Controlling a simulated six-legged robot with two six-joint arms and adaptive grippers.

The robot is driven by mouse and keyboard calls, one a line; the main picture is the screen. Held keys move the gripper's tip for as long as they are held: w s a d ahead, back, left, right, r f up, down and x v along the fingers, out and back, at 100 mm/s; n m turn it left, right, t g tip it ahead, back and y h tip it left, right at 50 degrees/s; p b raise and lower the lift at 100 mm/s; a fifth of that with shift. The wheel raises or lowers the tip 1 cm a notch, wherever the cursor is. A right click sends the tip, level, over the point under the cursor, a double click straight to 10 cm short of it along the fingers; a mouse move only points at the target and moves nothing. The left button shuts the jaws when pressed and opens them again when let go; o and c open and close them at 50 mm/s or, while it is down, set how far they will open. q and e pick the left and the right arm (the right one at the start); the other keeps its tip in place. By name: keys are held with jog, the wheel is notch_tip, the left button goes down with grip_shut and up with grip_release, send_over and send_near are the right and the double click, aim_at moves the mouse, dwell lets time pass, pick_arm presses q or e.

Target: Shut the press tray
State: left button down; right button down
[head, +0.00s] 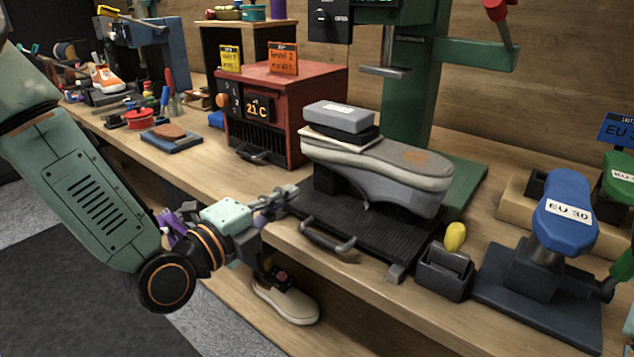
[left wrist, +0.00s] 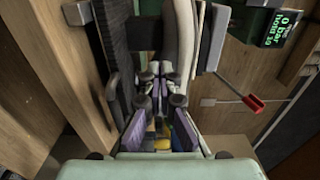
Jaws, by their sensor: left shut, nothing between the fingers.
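The press tray (head: 375,239) is a dark ribbed plate on the bench, drawn out in front of the green press (head: 405,110). Its bar handle (head: 328,240) faces the front edge of the bench. A grey sneaker (head: 385,175) rests sole up on the tray, with blocks on its sole. My left gripper (head: 290,194) is shut and empty at the tray's left side, beside the sneaker; I cannot tell if it touches. In the left wrist view, the closed fingers (left wrist: 158,72) lie between the ribbed tray (left wrist: 112,35) and the sneaker's side (left wrist: 184,40). My right gripper is not in view.
A red heater box (head: 290,105) stands behind the left gripper. A small dark holder (head: 445,272) with a yellow piece and a blue shoe form (head: 566,215) stand right of the tray. Another shoe (head: 287,302) sits on the lower shelf.

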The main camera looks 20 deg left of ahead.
aim_at(328, 170)
pick_arm(q)
jog(key=shift+b+x, duration=0.4)
jog(key=shift+x, duration=0.8)
jog(key=b+x, duration=0.1)
jog(key=x, duration=0.5)
jog(key=shift+f, duration=0.1)
jog(key=shift+w, duration=0.2)
jog(key=shift+d, duration=0.1)
jog(key=b+x, duration=0.2)
jog(key=x, duration=1.4)
jog(key=shift+w, duration=0.2)
jog(key=shift+r, duration=0.3)
